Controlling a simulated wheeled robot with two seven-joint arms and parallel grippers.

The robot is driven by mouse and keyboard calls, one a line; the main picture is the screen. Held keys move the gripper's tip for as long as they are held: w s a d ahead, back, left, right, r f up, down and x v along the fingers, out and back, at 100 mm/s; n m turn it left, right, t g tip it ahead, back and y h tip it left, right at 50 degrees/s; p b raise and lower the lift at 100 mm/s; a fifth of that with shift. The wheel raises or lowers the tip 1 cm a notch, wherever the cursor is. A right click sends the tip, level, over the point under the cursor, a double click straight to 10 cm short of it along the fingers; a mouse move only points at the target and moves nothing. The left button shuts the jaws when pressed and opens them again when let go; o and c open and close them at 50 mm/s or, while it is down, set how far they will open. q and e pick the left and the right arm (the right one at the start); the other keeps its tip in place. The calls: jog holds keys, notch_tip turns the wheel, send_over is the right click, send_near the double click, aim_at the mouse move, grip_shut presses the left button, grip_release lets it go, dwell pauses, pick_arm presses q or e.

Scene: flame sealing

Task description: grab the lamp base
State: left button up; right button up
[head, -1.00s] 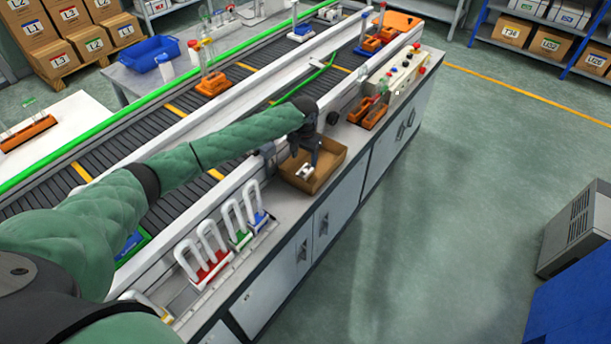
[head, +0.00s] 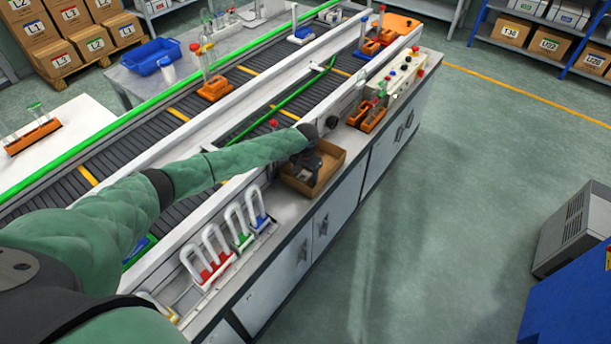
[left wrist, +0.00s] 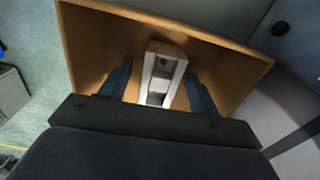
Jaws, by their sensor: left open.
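A white piece with a rectangular recess, which looks like the lamp base (left wrist: 163,62), lies inside an open brown box (left wrist: 88,40) in the left wrist view. My left gripper (left wrist: 158,74) is open, with one dark finger on each side of the white piece. Whether the fingers touch it cannot be told. In the head view my left gripper (head: 303,170) reaches down into the brown box (head: 331,164) on the counter and largely hides the white piece. My right gripper is not in view.
The box walls surround the left gripper closely. A rack of white-looped padlocks (head: 222,250) stands on the counter nearer me. Orange holders (head: 367,118) stand beyond the box. The conveyor (head: 130,150) runs along the counter's left side.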

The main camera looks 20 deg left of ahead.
pick_arm(q)
jog(key=shift+f, duration=0.15)
jog(key=c, duration=1.1)
